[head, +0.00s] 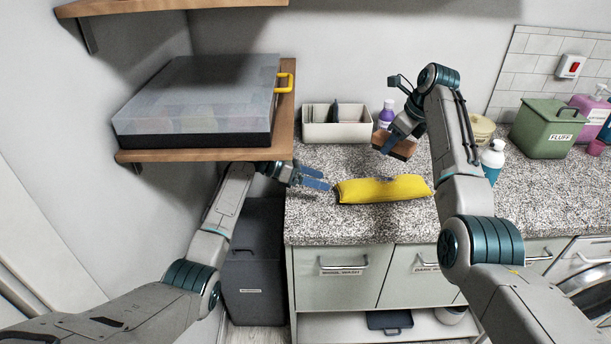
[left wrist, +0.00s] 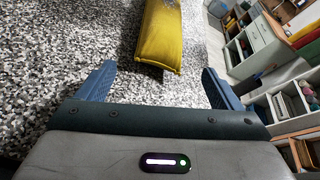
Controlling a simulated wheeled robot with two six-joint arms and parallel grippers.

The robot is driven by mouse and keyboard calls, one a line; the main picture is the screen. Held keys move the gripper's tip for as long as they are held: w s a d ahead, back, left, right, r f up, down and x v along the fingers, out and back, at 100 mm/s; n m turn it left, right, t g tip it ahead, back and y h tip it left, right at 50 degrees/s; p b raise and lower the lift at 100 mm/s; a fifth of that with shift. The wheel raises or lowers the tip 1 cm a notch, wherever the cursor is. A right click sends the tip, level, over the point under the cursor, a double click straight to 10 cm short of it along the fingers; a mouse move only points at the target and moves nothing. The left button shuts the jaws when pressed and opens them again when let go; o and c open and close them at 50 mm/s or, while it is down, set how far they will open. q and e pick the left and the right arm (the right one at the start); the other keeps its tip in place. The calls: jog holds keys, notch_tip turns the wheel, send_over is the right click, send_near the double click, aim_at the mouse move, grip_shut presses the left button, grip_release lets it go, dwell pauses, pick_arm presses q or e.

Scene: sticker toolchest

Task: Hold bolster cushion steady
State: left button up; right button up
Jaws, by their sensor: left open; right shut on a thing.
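A yellow bolster cushion (head: 382,189) lies lengthwise on the speckled countertop near its front edge. In the left wrist view the cushion (left wrist: 160,40) lies ahead, its near end between the lines of the two fingers. My left gripper (head: 318,180) is open just left of the cushion's left end; in the left wrist view its blue fingers (left wrist: 155,82) are apart with nothing clamped between them. My right gripper (head: 388,147) is shut on a brown block-like thing (head: 402,149), held behind the cushion. The right fingertips are partly hidden by that thing.
A cream bin (head: 335,131) and a purple bottle (head: 386,115) stand at the back of the counter (head: 310,222). A green box (head: 545,128) and a blue-white bottle (head: 492,160) are at right. A wooden shelf (head: 205,154) with a clear-lidded case (head: 200,100) overhangs the left arm.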

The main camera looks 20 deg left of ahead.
aim_at(342, 187)
pick_arm(q)
jog(key=x, duration=0.8)
jog(key=shift+d+f, duration=0.15)
jog(key=shift+d, duration=0.15)
jog(key=c, duration=1.1)
